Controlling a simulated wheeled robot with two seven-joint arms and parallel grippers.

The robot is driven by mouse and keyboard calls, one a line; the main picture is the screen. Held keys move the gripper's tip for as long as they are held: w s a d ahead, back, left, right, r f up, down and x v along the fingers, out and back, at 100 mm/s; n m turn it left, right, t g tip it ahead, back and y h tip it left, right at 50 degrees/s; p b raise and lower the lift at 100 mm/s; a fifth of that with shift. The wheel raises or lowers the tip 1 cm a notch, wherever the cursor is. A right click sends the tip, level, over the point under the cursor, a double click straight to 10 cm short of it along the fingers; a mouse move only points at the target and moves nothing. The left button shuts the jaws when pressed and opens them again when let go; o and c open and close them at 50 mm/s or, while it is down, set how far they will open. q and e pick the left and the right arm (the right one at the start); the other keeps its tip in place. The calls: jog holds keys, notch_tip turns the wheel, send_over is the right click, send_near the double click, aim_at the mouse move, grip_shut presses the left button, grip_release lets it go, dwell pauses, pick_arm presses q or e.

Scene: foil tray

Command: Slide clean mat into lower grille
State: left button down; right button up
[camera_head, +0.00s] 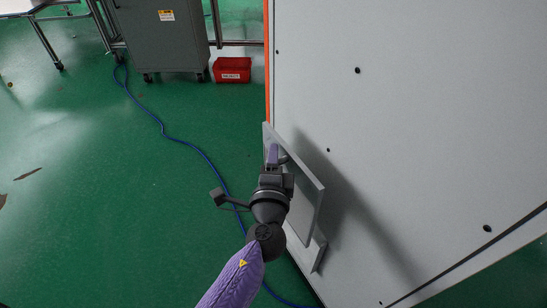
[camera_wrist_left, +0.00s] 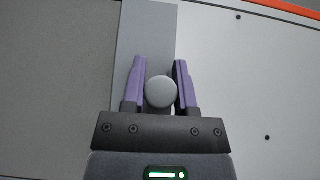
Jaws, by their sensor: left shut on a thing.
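My left gripper (camera_head: 273,157) is at the lower side of the large white cabinet (camera_head: 410,110). In the left wrist view its two purple fingers (camera_wrist_left: 160,66) are shut on a round grey knob (camera_wrist_left: 161,92), one finger on each side. A thin grey panel (camera_head: 309,196) stands out from the cabinet side beside the gripper, on edge and tilted in the picture. A second grey piece (camera_head: 312,255) shows below it, close to the cabinet. I cannot make out a separate clean mat or the grille slots. My right gripper is not in view.
A blue cable (camera_head: 160,122) runs across the green floor behind my left arm. A red bin (camera_head: 232,70) and a grey wheeled cabinet (camera_head: 165,40) stand at the back. The floor to the left is mostly open.

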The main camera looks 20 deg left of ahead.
aim_at(288, 161)
pick_arm(q)
jog(key=shift+w+d+b, duration=0.75)
jog(key=shift+w+d, duration=0.45)
jog(key=shift+w, duration=0.1)
jog(key=shift+w+d+b, duration=0.3)
jog(key=shift+w+d, duration=0.25)
jog(key=shift+w, duration=0.05)
jog(key=shift+f, duration=0.15)
